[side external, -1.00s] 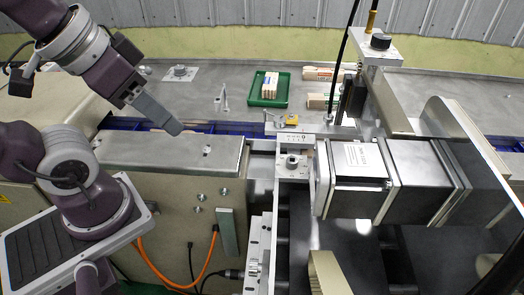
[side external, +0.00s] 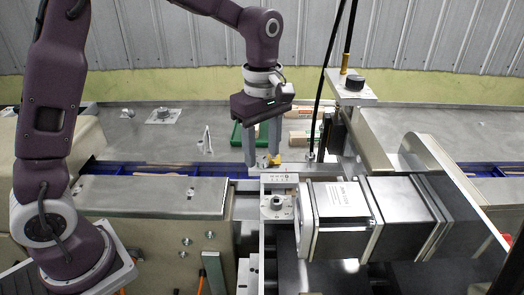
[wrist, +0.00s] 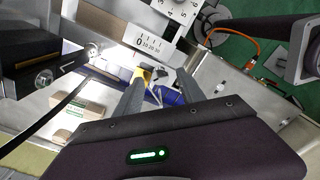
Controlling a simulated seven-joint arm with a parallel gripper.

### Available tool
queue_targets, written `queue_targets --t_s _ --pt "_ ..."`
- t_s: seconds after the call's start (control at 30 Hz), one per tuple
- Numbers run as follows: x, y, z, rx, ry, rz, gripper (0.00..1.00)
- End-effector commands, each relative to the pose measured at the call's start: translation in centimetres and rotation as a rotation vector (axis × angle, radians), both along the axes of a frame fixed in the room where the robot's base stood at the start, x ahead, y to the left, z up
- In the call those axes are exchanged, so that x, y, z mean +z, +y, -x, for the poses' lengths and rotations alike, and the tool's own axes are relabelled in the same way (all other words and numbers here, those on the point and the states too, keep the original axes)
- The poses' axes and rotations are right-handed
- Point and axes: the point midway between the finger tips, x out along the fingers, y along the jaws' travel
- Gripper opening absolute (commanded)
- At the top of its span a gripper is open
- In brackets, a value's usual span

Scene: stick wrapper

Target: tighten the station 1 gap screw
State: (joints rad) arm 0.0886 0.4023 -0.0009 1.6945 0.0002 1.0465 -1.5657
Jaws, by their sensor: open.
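My gripper (side external: 263,164) is open and empty, pointing down over the scale area behind the motor block. A small yellow-topped part (side external: 275,160) is at its fingertips in the side view. In the wrist view, my gripper (wrist: 160,75) has its left fingertip close to the yellow part (wrist: 146,74); I cannot tell if they touch. A scale plate (side external: 281,178) marked with numbers lies just in front and also shows in the wrist view (wrist: 150,46). A round screw or knob (side external: 277,202) sits on a plate nearer the camera. I cannot tell which part is the station 1 gap screw.
A silver and black motor block (side external: 345,205) stands to the right. A post with a black knob (side external: 355,82) and a black cable rise behind it. A metal cover (side external: 150,192) is at left.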

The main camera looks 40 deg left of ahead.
Motion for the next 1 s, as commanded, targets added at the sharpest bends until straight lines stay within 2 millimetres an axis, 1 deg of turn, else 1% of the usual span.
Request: queue_targets --t_s 0.1,0.3,0.33,0.47,0.5,0.57,0.83,1.0 --pt "-0.83 0.02 0.04 0.0 0.001 0.0 0.46" --pt "-0.9 0.01 0.02 -0.001 -0.001 0.0 0.46" --pt "-0.89 0.01 0.02 -0.001 -0.001 0.0 0.44" --pt "-0.87 0.01 0.01 -0.001 -0.001 0.0 0.19" --pt "-0.87 0.01 0.01 -0.001 -0.001 0.0 0.11" --pt "-0.86 0.01 0.01 -0.001 -0.002 0.0 0.0" --pt "-0.84 0.01 0.01 -0.015 -0.002 0.0 0.0" --pt "-0.82 0.0 0.0 -0.077 -0.002 0.0 0.0"
